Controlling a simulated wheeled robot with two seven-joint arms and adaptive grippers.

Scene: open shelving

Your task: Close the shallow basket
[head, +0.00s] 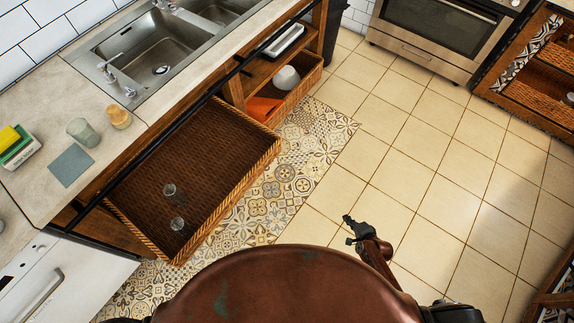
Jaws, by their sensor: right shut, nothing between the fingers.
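The shallow basket (215,160) is a wide brown woven drawer, pulled out from under the sink counter over the patterned floor. Two small clear glasses (177,223) are inside it near its left end. My right gripper (348,221) is shut and empty, over the tiled floor to the right of the basket and apart from it. My left gripper is not in view.
A second, deeper basket (290,104) holding a white bowl and an orange item is further along the counter. The counter (42,105) has a sink, jars and a sponge. A white appliance (62,285) is at lower left. Tiled floor to the right is clear.

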